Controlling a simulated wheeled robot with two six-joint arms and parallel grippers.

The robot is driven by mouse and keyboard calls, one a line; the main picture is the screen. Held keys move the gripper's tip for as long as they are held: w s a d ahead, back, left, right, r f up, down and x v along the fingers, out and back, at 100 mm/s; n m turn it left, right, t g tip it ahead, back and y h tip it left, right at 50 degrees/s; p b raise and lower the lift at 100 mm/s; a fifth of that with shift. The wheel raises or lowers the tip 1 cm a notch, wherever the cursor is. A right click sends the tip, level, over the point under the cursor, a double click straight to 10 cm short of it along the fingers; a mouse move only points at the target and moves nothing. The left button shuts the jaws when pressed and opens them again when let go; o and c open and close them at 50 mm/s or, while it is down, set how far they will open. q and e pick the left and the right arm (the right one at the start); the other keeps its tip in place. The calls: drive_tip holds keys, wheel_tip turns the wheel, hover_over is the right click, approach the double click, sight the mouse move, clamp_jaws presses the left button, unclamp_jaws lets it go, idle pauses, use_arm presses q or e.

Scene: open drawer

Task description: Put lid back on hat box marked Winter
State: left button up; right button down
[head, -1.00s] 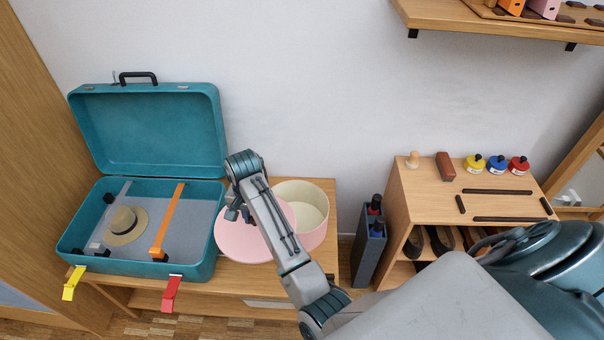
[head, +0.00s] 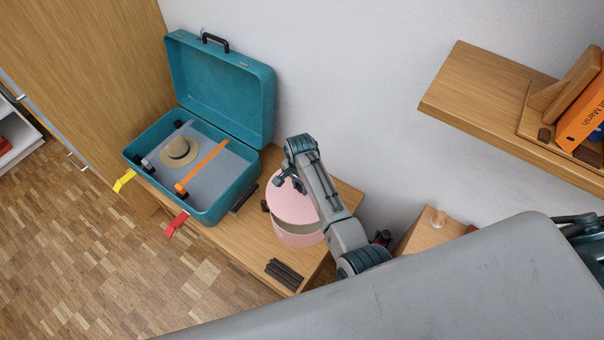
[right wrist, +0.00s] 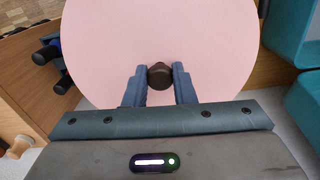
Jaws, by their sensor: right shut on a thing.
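The pink lid (head: 283,199) is in my right gripper (head: 287,183), at the hat box. In the right wrist view the fingers (right wrist: 159,80) are shut on the dark knob (right wrist: 160,75) at the middle of the round lid (right wrist: 150,30). The pink hat box (head: 298,239) stands on the wooden bench. The lid covers most of its opening; a narrow band shows between lid and wall, and I cannot tell whether they touch. No Winter marking is readable. My left gripper is not in view.
An open teal suitcase (head: 232,207) with a straw hat (head: 180,152) stands left of the box on the bench (head: 248,232). Dark strips (head: 285,273) lie near the bench's front edge. A wall shelf (head: 480,95) hangs at the upper right.

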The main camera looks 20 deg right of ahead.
sight(301, 195)
drive_tip(key=shift+s+r+p, duration=0.1)
drive_tip(key=shift+s+p, duration=0.15)
drive_tip(key=shift+p, duration=0.4)
drive_tip(key=shift+f+m, duration=0.3)
drive_tip(key=shift+f, duration=0.05)
wheel_tip(301, 195, down, 4)
drive_tip(key=b, duration=0.5)
drive_tip(key=shift+f, duration=0.15)
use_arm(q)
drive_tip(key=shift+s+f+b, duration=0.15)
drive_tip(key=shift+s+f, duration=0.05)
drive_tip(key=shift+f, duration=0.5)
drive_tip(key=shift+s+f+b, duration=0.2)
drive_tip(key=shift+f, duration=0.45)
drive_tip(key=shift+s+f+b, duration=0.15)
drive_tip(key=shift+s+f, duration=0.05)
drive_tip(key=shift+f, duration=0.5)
use_arm(e)
drive_tip(key=shift+f, duration=0.95)
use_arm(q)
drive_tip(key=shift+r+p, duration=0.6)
use_arm(e)
drive_tip(key=shift+r, duration=0.1)
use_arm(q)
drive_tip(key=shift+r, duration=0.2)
use_arm(e)
drive_tip(key=shift+f, duration=0.2)
use_arm(q)
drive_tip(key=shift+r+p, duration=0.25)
drive_tip(key=shift+p, duration=0.15)
